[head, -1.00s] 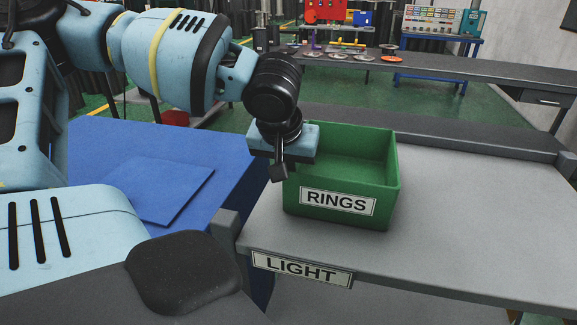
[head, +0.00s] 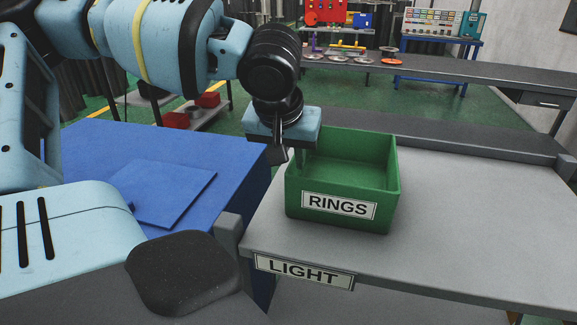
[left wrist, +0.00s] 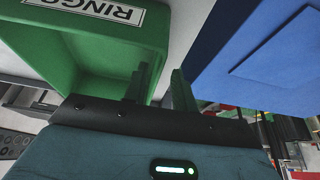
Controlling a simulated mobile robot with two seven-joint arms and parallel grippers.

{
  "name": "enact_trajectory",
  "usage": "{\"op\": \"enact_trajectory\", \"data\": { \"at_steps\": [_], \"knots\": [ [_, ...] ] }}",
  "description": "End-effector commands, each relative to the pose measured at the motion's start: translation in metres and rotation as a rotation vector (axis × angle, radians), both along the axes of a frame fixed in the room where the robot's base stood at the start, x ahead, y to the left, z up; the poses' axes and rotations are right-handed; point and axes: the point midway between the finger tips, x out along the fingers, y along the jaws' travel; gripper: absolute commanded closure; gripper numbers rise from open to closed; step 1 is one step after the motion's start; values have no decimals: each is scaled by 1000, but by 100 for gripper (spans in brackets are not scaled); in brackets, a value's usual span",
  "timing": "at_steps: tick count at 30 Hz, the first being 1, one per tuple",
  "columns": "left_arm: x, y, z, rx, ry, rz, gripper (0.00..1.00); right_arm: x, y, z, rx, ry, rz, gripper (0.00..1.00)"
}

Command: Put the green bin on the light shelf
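The green bin (head: 346,181), with a RINGS label, stands upright on the grey shelf (head: 470,215), whose front edge bears a LIGHT label (head: 304,271). My left gripper (head: 288,156) is at the bin's left wall, pointing down. In the left wrist view the bin (left wrist: 110,45) fills the upper left. The two fingers (left wrist: 160,88) show a gap between them there, with pale shelf surface visible through it. My right gripper is in neither view.
A blue table (head: 95,150) with a flat blue panel (head: 162,193) adjoins the shelf on the left. A grey post (head: 228,235) stands at the shelf's front left corner. The shelf right of the bin is clear. A long bench (head: 440,68) with several small items stands behind.

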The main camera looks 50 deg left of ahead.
Motion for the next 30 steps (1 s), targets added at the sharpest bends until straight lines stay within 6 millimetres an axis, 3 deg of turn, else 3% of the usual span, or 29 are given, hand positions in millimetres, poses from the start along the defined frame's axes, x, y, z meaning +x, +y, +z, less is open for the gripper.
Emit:
{"op": "enact_trajectory", "data": {
  "at_steps": [1,6,12,30],
  "knots": [
    [-4,-2,13,2,-7,0,73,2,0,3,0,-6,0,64],
    [-14,-8,42,2,-6,-1,73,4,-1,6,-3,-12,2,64],
    [-21,-13,62,2,-3,0,73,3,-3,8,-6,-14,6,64],
    [-24,-14,66,1,2,-1,73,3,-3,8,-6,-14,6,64]
  ]
}}
